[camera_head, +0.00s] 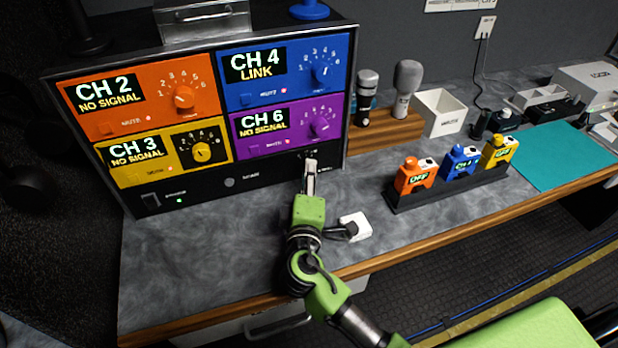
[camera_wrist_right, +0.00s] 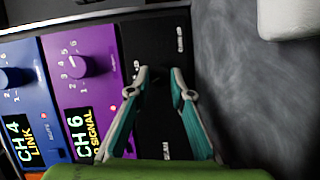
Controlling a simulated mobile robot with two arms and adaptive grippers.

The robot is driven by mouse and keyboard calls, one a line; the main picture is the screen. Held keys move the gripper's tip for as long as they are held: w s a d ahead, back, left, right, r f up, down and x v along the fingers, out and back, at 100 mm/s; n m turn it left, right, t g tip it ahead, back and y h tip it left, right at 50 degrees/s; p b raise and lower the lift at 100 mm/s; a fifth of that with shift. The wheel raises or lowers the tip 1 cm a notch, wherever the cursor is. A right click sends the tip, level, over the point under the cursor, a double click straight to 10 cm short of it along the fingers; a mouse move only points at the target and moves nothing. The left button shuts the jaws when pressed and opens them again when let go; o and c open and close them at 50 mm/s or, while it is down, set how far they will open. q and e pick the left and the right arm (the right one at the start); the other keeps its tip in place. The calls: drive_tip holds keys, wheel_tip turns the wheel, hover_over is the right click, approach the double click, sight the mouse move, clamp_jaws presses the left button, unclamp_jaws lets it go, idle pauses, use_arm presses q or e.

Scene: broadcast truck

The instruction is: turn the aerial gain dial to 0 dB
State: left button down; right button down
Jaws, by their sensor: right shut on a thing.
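The aerial gain dial is a small black knob (camera_wrist_right: 160,76) on the rack's black lower strip, just below the purple CH 6 panel. My right gripper (camera_head: 311,160) reaches the strip's right end in the head view. In the right wrist view its two teal-backed fingers (camera_wrist_right: 160,82) stand on either side of the knob and are shut on it. The knob is dark against dark and mostly covered by the fingers. Small white lettering shows around it, too blurred to read, so I cannot tell its setting. My left gripper is not in view.
The rack (camera_head: 355,95) holds CH 2, CH 3, CH 4 and CH 6 panels. A white block (camera_head: 357,225) lies on the counter right of my right gripper. A holder (camera_head: 450,187) with three coloured packs stands further right, near two microphones (camera_head: 407,85) and a teal mat (camera_head: 560,155).

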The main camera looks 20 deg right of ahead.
drive_tip(key=shift+f+n+b, duration=0.1)
drive_tip(key=shift+n+b, duration=0.2)
drive_tip(key=shift+n, duration=0.2)
drive_tip(key=shift+h, duration=0.3)
drive_tip(key=shift+t, duration=0.3)
drive_tip(key=c, duration=1.8)
unclamp_jaws()
drive_tip(key=v, duration=1.2)
